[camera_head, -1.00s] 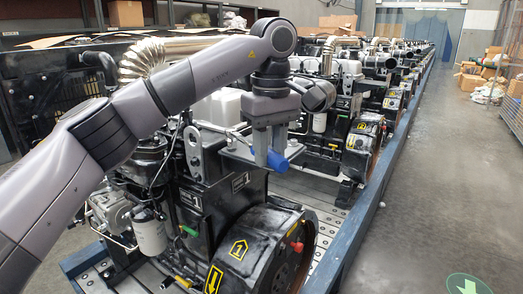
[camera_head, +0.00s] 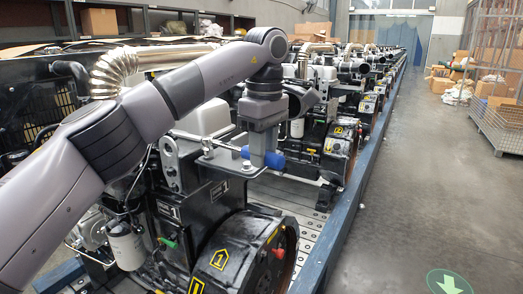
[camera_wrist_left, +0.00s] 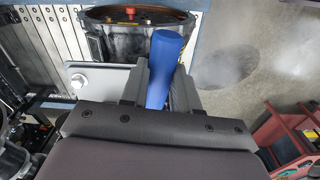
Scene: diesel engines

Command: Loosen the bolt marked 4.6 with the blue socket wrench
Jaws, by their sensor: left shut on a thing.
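The blue socket wrench shows as a blue handle (camera_head: 275,159) beside the engine's flat metal plate (camera_head: 232,165). The handle also shows in the left wrist view (camera_wrist_left: 163,62), sticking out between the fingers. My left gripper (camera_head: 264,152) is shut on this handle, above the front engine; its fingers also show in the wrist view (camera_wrist_left: 160,85). A bolt head (camera_wrist_left: 78,81) sits on the grey plate in the wrist view, left of the fingers and apart from them. I cannot read a 4.6 mark. The wrench's socket end is not clear. My right gripper is out of view.
The front engine's black flywheel housing (camera_head: 240,255) with a yellow 1 label stands below the gripper. More engines (camera_head: 325,125) run back in a row along a blue rail (camera_head: 345,220). The floor (camera_head: 420,190) at right is open, with a wire cage (camera_head: 497,118) beyond.

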